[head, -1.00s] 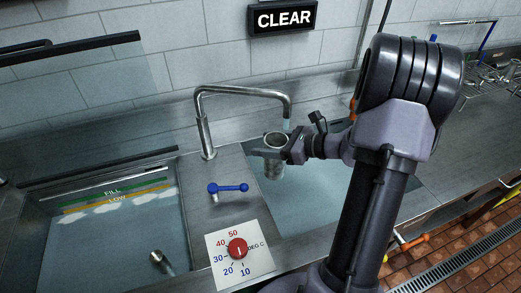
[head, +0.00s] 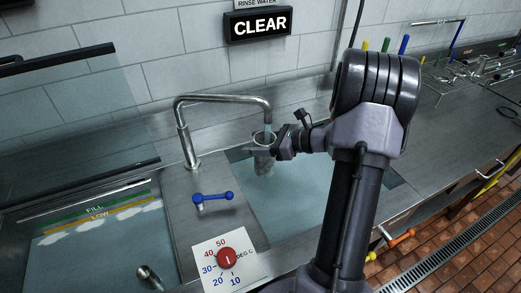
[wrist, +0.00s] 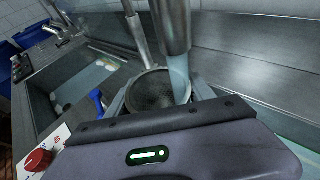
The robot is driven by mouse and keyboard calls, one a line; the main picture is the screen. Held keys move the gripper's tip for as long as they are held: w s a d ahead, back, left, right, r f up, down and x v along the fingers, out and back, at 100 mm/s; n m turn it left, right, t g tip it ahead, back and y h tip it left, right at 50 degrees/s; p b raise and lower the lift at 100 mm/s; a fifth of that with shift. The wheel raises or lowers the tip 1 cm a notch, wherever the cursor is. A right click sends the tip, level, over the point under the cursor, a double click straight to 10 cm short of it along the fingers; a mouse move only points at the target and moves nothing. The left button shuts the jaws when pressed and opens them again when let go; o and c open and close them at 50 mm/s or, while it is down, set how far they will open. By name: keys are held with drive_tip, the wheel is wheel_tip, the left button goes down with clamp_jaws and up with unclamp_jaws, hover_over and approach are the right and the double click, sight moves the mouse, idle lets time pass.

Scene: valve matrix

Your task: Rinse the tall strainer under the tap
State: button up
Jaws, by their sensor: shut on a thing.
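The tall strainer (head: 263,162) is a grey metal cup with a round open top, upright over the right-hand basin. My gripper (head: 268,150) is shut on it from the right. The tap (head: 225,100) arches over it, and a pale stream of water (head: 267,131) drops from the spout to the strainer. In the wrist view, the stream (wrist: 180,78) enters the right part of the strainer's mouth (wrist: 152,90), whose inside looks dark and meshed. The blue tap lever (head: 213,197) points right. The strainer's lower end is hard to make out against the water.
A lit sign (head: 258,24) on the wall reads CLEAR, with RINSE WATER above. A red temperature dial (head: 227,258) sits in front of the lever. The left basin (head: 95,250) holds water with FILL and LOW marks. A metal rack (head: 440,82) stands on the right counter.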

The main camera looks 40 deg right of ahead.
drive_tip(key=shift+s+d, duration=0.3)
drive_tip(key=shift+s, duration=0.2)
drive_tip(key=shift+w+a, duration=0.1)
drive_tip(key=shift+w, duration=0.05)
drive_tip(key=shift+w+a, duration=0.2)
drive_tip(key=shift+w, duration=0.2)
drive_tip(key=shift+s+d, duration=0.1)
drive_tip(key=shift+s, duration=0.05)
drive_tip(key=shift+s+d, duration=0.2)
drive_tip(key=shift+s, duration=0.2)
drive_tip(key=s+a, duration=0.3)
drive_tip(key=a, duration=0.4)
drive_tip(key=shift+s+b, duration=0.4)
drive_tip(key=shift+b, duration=0.05)
